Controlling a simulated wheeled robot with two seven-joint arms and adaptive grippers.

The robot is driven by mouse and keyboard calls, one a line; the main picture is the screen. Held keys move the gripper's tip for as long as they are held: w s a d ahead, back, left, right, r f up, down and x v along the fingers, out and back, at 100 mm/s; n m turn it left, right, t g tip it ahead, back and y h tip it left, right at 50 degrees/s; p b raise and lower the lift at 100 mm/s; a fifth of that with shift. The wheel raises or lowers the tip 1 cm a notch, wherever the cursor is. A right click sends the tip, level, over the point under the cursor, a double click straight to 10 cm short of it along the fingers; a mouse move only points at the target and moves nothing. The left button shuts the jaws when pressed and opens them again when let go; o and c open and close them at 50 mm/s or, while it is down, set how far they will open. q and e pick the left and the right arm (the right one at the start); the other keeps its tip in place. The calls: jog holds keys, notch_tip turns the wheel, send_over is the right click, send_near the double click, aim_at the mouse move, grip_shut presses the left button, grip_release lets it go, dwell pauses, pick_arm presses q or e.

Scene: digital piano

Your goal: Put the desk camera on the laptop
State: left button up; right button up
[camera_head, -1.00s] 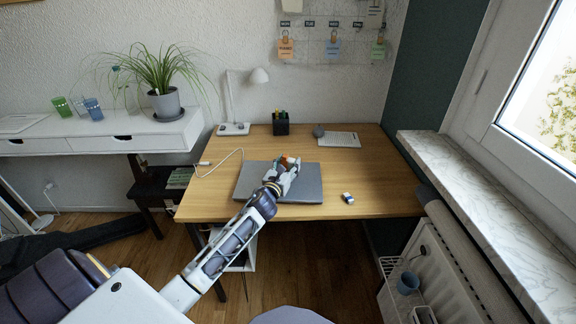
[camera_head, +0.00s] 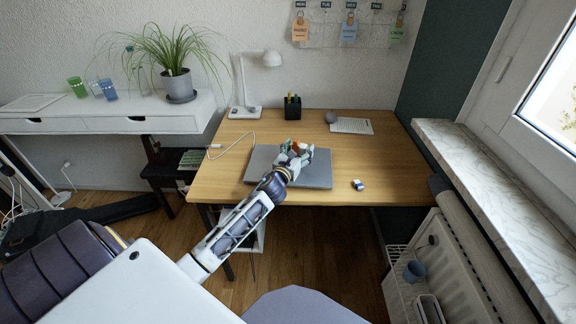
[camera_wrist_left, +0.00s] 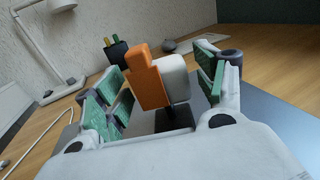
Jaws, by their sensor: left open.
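The closed grey laptop (camera_head: 316,178) lies flat near the middle of the desk. The desk camera (camera_wrist_left: 150,80), with an orange part, a white part and a dark foot, stands over the laptop in the left wrist view. Its orange part is a small patch in the head view (camera_head: 295,147). My left gripper (camera_head: 296,153) is over the laptop. Its green-padded fingers are open in the left wrist view (camera_wrist_left: 163,90), one on each side of the desk camera, with gaps visible. The dark foot appears to rest on the laptop; its lower edge is hidden by the gripper. My right gripper is not in view.
A small blue and white item (camera_head: 358,184) lies right of the laptop. A pen holder (camera_head: 292,107), white lamp (camera_head: 268,60), mouse (camera_head: 331,117) and keyboard (camera_head: 352,126) stand at the back. A white cable (camera_head: 236,146) lies left. The desk's right side (camera_head: 390,165) is clear.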

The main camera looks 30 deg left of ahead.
aim_at(297, 152)
pick_arm(q)
jog(key=shift+s+d, duration=0.1)
jog(key=shift+s, duration=0.6)
jog(key=shift+s+d, duration=0.1)
jog(key=shift+s, duration=0.6)
jog(key=shift+s+d, duration=0.15)
jog(key=shift+s, duration=0.8)
jog(key=shift+s+d, duration=0.15)
jog(key=shift+s, duration=0.7)
jog(key=shift+s+d, duration=0.15)
jog(key=shift+s, duration=0.7)
jog(key=shift+s+d+p, duration=0.15)
jog(key=shift+s, duration=0.7)
jog(key=shift+s+d+p, duration=0.1)
jog(key=shift+s+p, duration=0.05)
jog(key=shift+s, duration=0.7)
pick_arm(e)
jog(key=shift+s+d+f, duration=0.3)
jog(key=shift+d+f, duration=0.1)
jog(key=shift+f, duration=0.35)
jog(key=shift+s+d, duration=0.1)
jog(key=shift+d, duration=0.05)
